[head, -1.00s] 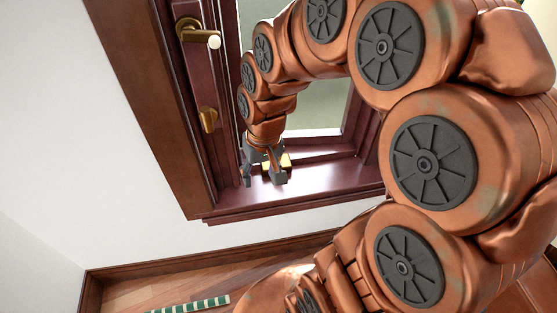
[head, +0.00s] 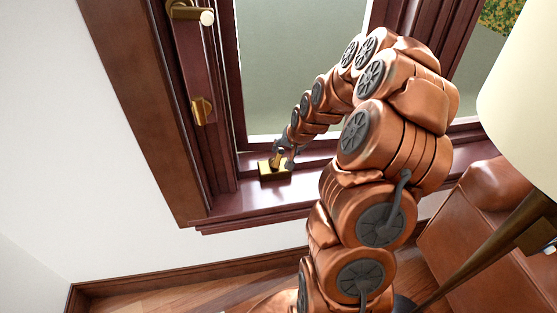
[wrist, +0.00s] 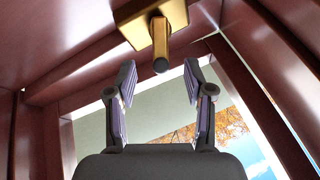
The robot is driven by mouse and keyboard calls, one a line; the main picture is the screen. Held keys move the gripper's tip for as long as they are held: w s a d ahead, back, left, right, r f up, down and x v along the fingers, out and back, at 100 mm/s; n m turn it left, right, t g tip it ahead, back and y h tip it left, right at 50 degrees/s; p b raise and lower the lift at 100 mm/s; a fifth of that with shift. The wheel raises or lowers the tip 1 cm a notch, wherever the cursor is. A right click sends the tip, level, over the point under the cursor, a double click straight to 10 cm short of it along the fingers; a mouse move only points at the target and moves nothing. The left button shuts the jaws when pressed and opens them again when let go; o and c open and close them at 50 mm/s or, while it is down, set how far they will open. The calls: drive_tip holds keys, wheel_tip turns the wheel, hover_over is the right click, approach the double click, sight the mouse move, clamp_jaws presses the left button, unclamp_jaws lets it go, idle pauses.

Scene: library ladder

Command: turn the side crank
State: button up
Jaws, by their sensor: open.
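The side crank shows in the head view as a small brass piece (head: 275,172) on the window sill. In the wrist view its brass block (wrist: 150,22) and a stubby round peg (wrist: 160,48) are at the top. My gripper (head: 284,154) is close above the brass piece in the head view and partly covers it. In the wrist view my gripper (wrist: 160,75) has its two fingers apart, with nothing between them. The peg's end points toward the gap, just past the fingertips. I cannot tell whether a finger touches the crank.
A brass lever handle (head: 190,13) and a brass fitting (head: 203,110) sit on the dark red window frame (head: 190,60). A brown leather chair (head: 480,235) and a cream lampshade (head: 525,90) stand at the right. The sill left of the crank is clear.

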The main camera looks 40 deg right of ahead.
sight(279, 157)
drive_tip(key=shift+p+x, duration=0.35)
drive_tip(key=shift+x, duration=3.45)
drive_tip(key=shift+a, duration=0.1)
clamp_jaws()
